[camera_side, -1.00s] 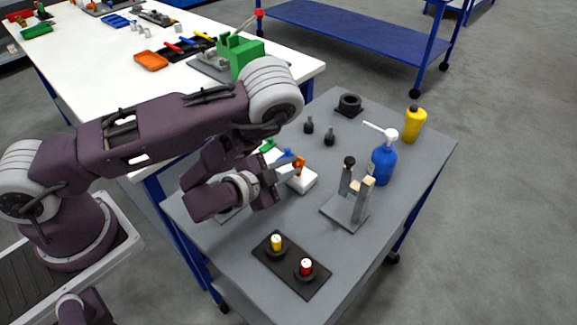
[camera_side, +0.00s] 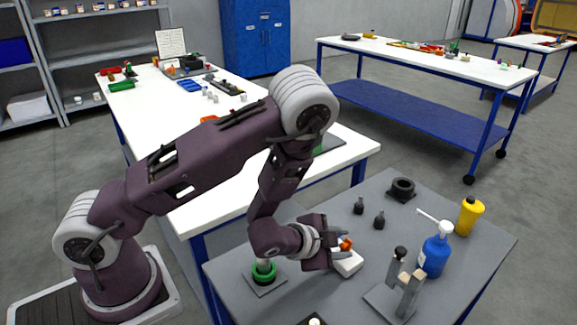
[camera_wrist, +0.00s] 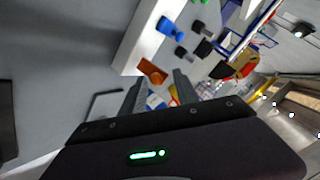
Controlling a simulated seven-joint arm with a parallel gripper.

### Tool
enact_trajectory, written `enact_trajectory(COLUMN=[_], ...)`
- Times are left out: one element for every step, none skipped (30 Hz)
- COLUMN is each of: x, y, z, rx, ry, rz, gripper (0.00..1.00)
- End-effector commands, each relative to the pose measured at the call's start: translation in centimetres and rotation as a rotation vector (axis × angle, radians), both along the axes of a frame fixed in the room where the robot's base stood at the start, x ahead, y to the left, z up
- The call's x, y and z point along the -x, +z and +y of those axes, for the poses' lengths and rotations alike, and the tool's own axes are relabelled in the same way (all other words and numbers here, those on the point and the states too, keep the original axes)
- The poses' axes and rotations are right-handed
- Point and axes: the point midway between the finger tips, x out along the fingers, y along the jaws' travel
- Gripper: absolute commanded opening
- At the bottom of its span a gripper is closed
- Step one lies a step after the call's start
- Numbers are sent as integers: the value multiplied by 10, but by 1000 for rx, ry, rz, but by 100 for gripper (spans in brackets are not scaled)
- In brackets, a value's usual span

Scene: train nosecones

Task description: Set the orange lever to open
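The orange lever (camera_side: 346,243) stands on a white block (camera_side: 348,264) on the grey table in the side view. My gripper (camera_side: 336,247) reaches in from the left, its fingers close beside the lever. In the wrist view the orange lever (camera_wrist: 152,72) lies just beyond and between the fingertips of my gripper (camera_wrist: 159,84). The fingers are apart, with nothing clearly held; I cannot tell whether they touch the lever. A blue lever (camera_wrist: 170,28) sits farther along the white block (camera_wrist: 138,42). Part of the block is hidden behind my gripper in the side view.
Right of the block stand a grey stand (camera_side: 378,301), a blue pump bottle (camera_side: 436,255) and a yellow bottle (camera_side: 468,216). Behind are two dark knobs (camera_side: 358,206) and a black ring (camera_side: 402,190).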

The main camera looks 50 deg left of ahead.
Motion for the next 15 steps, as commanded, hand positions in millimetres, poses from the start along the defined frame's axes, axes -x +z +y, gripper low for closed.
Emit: enact_trajectory(x=[-5,-6,-9,-10,-12,-14,-16,-18,-20,-21,-23,-25,-27,-29,-31], y=[4,4,4,5,4,4,5,4,4,5,3,3,4,2,2], z=[0,0,0,0,0,0,0,0,0,0,1,0,1,1,1], rx=[5,4,5,4,4,4,3,2,3,2,2,3,3,1,1], ry=[2,1,2,-1,1,1,-1,0,0,0,2,1,1,1,1], rz=[30,57,91,116,144,178,203,231,266,293,321,357,384,414,451], gripper=[37,37,37,37,37,37,37,37,37,37,37,37,37,37,37])
